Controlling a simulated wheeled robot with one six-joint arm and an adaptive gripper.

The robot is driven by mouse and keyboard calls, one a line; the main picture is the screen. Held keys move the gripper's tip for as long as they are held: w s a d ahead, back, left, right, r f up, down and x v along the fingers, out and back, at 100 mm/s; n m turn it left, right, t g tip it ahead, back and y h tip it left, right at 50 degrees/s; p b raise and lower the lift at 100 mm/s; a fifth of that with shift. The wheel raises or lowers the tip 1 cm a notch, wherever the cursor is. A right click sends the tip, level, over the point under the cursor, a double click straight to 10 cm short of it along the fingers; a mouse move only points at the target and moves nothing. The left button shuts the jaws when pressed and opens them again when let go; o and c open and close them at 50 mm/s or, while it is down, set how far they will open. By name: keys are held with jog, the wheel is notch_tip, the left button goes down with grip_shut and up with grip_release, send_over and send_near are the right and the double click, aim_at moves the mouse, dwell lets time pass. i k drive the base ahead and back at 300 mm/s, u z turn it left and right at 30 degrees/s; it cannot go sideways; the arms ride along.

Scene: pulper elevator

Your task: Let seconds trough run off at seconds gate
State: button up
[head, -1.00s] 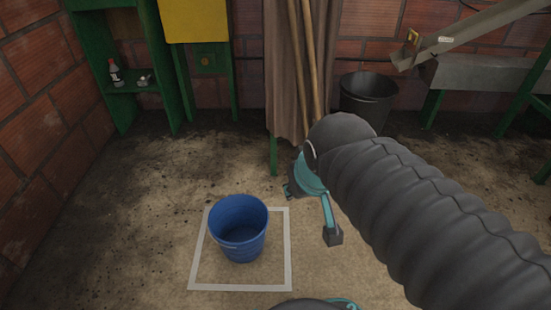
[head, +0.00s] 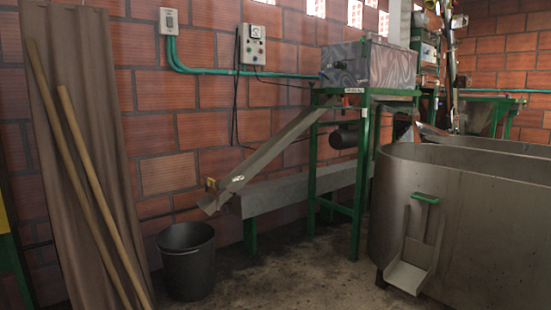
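A sloped metal trough (head: 275,150) runs from under the machine at upper right down to the left; it looks like the seconds trough. It carries a small white label near its lower end, too small to read. A small yellow piece (head: 211,183), perhaps the seconds gate's handle, sits at the lower end; whether that gate is open or shut I cannot tell. The trough's lip is near and above the right rim of a black bucket (head: 187,272) on the floor. What lies in the trough is hidden. My gripper is not in view.
A grey channel (head: 300,192) on green legs stands behind the trough. A large metal tank (head: 480,225) with a green-handled slide (head: 425,198) and spout is at right. Wooden poles (head: 100,190) lean by a brown curtain (head: 75,110) at left. Floor before the channel is clear.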

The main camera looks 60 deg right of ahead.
aim_at(211, 191)
jog(key=z, duration=1.85)
